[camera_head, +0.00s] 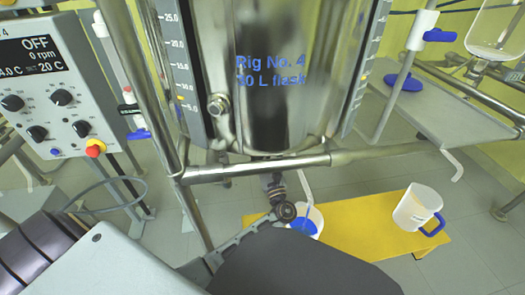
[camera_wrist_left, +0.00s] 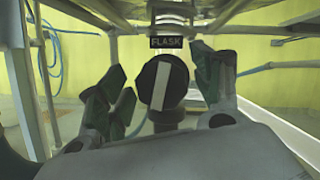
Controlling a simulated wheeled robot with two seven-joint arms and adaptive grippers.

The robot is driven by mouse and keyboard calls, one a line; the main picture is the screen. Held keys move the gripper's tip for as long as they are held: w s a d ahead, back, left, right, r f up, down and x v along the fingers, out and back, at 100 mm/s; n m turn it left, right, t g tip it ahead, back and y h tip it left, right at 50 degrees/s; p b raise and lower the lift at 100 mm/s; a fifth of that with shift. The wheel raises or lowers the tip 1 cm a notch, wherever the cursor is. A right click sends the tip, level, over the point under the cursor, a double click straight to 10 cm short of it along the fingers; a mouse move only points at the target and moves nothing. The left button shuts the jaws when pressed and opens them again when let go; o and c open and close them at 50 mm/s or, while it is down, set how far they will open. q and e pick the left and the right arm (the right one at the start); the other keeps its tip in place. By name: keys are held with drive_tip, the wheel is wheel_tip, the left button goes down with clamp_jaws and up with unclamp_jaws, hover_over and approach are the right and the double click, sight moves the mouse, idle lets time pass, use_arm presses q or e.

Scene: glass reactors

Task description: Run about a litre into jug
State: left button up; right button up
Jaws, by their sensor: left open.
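The flask (camera_head: 270,70), marked "Rig No. 4", hangs in a metal frame. Below it is a bottom valve whose round black knob (camera_head: 285,211) also faces me in the left wrist view (camera_wrist_left: 151,85), under a "FLASK" label. The knob's white bar stands nearly upright, slightly tilted. My left gripper (camera_wrist_left: 165,92) is open, with a finger on each side of the knob; contact cannot be told. A white vessel (camera_head: 316,213) with a blue part sits under the outlet tube, partly hidden by my arm. A white jug with a blue handle (camera_head: 415,207) stands at the bench's right end.
The yellow bench (camera_head: 360,215) stands low on the tiled floor. A horizontal frame bar (camera_head: 250,168) crosses above the valve. A control box (camera_head: 60,85) reading OFF is at left. A grey shelf (camera_head: 455,110) is at right.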

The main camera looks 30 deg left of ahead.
idle(0.3)
use_arm(q)
drive_tip(key=c, duration=1.1)
drive_tip(key=shift+o, duration=0.2)
drive_tip(key=shift+r+m+p, duration=0.1)
drive_tip(key=shift+m+p, duration=0.2)
drive_tip(key=shift+p, duration=0.1)
